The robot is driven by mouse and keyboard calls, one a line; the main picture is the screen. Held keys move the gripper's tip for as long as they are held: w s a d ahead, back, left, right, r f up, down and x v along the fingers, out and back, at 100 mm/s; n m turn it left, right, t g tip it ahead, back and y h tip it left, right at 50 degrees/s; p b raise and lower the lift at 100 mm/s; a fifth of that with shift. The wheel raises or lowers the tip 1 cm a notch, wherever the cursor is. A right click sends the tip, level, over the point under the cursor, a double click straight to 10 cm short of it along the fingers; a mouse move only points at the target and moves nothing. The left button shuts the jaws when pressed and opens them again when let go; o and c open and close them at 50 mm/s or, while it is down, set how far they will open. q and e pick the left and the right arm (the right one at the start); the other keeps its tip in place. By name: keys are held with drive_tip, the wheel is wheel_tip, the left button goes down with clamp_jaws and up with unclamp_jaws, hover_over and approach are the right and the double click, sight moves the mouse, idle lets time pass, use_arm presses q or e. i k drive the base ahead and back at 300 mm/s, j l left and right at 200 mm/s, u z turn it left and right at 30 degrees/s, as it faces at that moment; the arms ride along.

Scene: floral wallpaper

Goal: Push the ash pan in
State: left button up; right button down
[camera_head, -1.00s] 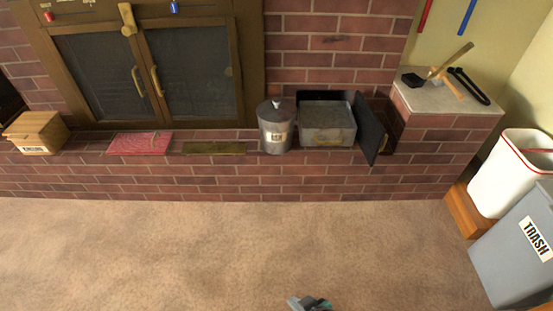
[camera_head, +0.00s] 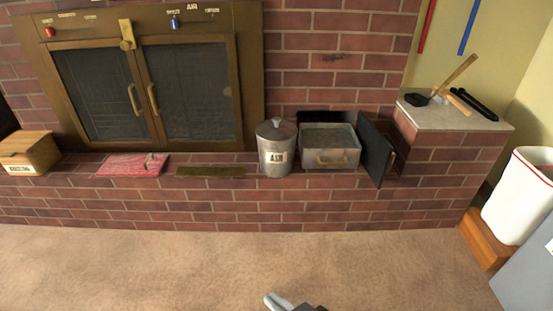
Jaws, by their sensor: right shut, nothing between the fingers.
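The ash pan (camera_head: 331,159) is a grey metal box with a brass handle on its front. It sits on the brick hearth in front of a dark opening (camera_head: 322,117) in the brick wall, and it sticks out of that opening. A dark door (camera_head: 374,152) stands swung open at the pan's right side. My right gripper (camera_head: 272,300) shows only in part at the bottom edge, shut and empty, over the carpet and well apart from the pan. My left gripper is not in view.
A grey ash can (camera_head: 276,150) stands close to the pan's left. A red cloth (camera_head: 133,165) and a brass strip (camera_head: 211,171) lie on the hearth. Tools (camera_head: 455,88) rest on the raised ledge at right. The carpet (camera_head: 190,265) in front is clear.

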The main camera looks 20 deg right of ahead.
sight(323, 145)
drive_tip(key=i+l, duration=0.5)
drive_tip(key=i+l+z, duration=0.1)
drive_tip(key=i+l, duration=0.35)
drive_tip(key=i, duration=0.2)
